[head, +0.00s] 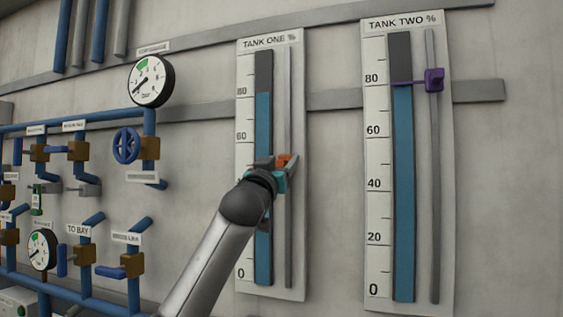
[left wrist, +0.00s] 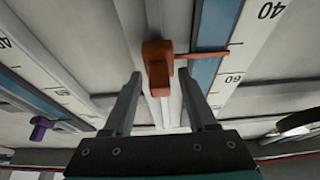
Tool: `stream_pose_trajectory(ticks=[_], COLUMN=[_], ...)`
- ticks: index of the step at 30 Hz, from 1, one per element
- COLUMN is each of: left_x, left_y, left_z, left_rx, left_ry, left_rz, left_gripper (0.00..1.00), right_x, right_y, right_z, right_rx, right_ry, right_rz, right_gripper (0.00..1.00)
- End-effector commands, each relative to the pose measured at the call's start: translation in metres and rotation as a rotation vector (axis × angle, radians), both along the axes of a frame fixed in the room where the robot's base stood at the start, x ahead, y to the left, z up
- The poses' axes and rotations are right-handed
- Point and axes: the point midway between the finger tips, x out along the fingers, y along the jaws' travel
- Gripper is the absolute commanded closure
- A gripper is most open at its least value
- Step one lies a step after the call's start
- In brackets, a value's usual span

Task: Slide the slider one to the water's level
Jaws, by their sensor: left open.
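The orange slider one (head: 285,160) sits on the grey rail of the Tank One gauge (head: 245,210), partly hidden by my gripper. My left gripper (head: 284,172) is at the slider, coming from below left. In the left wrist view, the orange slider (left wrist: 157,62) lies between and just beyond the open fingertips (left wrist: 159,76), with a gap visible on both sides. Its pointer lies across the blue column, between 40 and 60. My right gripper is not in view.
The Tank Two gauge (head: 375,210) stands to the right, its purple slider (head: 434,80) near its water top. Blue pipes (head: 60,125), valves and a round pressure dial (head: 150,81) fill the left wall. The Tank One rail is clear above the slider.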

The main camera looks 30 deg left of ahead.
Motion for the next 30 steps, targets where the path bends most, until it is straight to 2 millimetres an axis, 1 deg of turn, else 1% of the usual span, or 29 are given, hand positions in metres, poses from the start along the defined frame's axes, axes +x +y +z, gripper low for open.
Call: stream_pose_trajectory(ticks=[1,2,15,17,30], left_x=[-0.0001,-0.0001,-0.0004,-0.0004,-0.0005], left_y=[-0.0001,-0.0001,0.0,0.0,0.0001], left_z=[0.0001,0.0001,0.0002,0.0002,0.0003], left_rx=[0.0,0.0,0.0,0.0,0.0], left_ry=[0.0,0.0,0.0,0.0,-0.001], left_rz=[0.0,0.0,0.0,0.0,0.0], left_gripper=[0.43,0.45,0.94,1.0,1.0], right_x=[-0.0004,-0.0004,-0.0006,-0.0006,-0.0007], right_y=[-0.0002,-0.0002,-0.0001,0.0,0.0], right_z=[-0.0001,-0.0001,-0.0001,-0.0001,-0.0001], right_rx=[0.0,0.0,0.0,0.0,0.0], right_ry=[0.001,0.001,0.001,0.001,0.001], right_rz=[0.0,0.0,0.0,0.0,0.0], right_gripper=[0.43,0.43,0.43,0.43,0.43])
